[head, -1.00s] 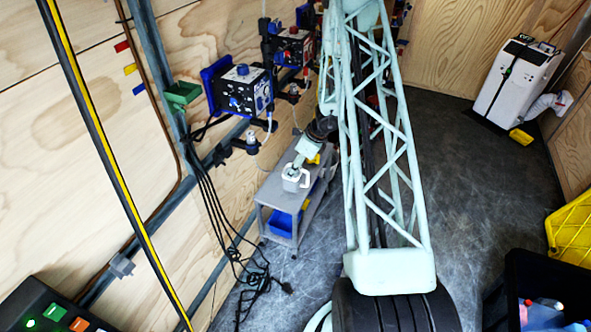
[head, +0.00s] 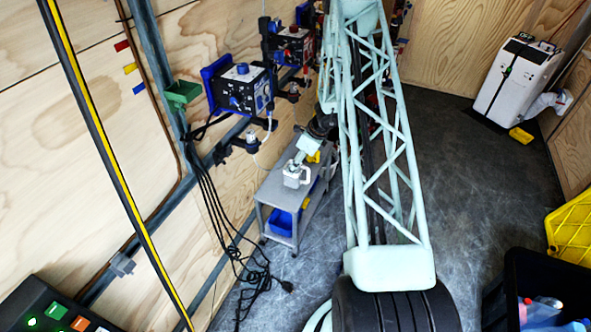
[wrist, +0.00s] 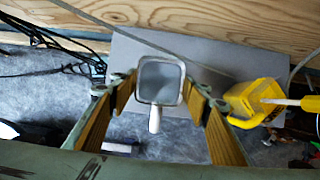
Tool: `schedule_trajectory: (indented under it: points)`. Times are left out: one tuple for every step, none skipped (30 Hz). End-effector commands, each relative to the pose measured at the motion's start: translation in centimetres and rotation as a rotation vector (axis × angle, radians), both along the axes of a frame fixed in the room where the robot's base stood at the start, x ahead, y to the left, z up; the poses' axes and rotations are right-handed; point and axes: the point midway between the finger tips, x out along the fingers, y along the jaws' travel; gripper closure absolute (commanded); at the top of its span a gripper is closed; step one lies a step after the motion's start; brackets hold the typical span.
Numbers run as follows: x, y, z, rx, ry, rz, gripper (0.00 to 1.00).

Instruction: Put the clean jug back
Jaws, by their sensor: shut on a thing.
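The jug (wrist: 154,116) is a pale, square-mouthed vessel with a grey interior. In the wrist view it is upright between the two padded fingers of my gripper (wrist: 160,88), its handle pointing toward the bottom of the picture. My gripper is shut on it. In the head view the jug (head: 292,181) shows at the near part of the grey cart's top (head: 272,188), below my gripper (head: 299,163). I cannot tell whether its base touches the cart top.
A yellow container (wrist: 248,100) stands close right of my gripper. A blue bin (head: 281,222) sits on the cart's lower shelf. The plywood wall with a pump unit (head: 240,90) and hanging black cables (head: 215,215) is at the left. Open floor (head: 470,170) lies right of my arm.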

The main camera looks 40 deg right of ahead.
Motion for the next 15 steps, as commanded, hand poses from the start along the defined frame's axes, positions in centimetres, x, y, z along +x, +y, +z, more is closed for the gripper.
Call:
schedule_trajectory:
  points:
    - [0.0, 0.0, -0.6, 0.0, 0.0, -0.001, 0.86]
    - [0.0, 0.0, -0.8, 0.001, 0.0, -0.002, 0.86]
    - [0.0, 0.0, -1.2, 0.001, 0.001, -0.001, 0.86]
    - [0.0, 0.0, -1.5, 0.001, 0.001, -0.001, 0.86]
    - [0.0, 0.0, -1.8, 0.001, 0.0, 0.0, 0.86]
    - [0.0, 0.0, -2.1, 0.001, 0.0, 0.0, 0.86]
    - [0.0, 0.0, -2.3, 0.001, 0.001, -0.001, 0.86]
    - [0.0, 0.0, -2.4, 0.001, 0.001, -0.001, 0.86]
    - [0.0, 0.0, -2.5, 0.0, 0.0, -0.001, 0.86]
    - [0.0, 0.0, -2.6, 0.0, 0.0, -0.001, 0.86]
    - [0.0, 0.0, -2.6, 0.0, 0.0, -0.001, 0.86]
    - [0.0, 0.0, -2.6, 0.0, 0.0, -0.001, 0.86]
    - [0.0, 0.0, -2.6, 0.0, 0.0, -0.001, 0.86]
    - [0.0, 0.0, -2.6, 0.0, 0.0, -0.001, 0.86]
    - [0.0, 0.0, -2.6, 0.0, 0.0, -0.001, 0.86]
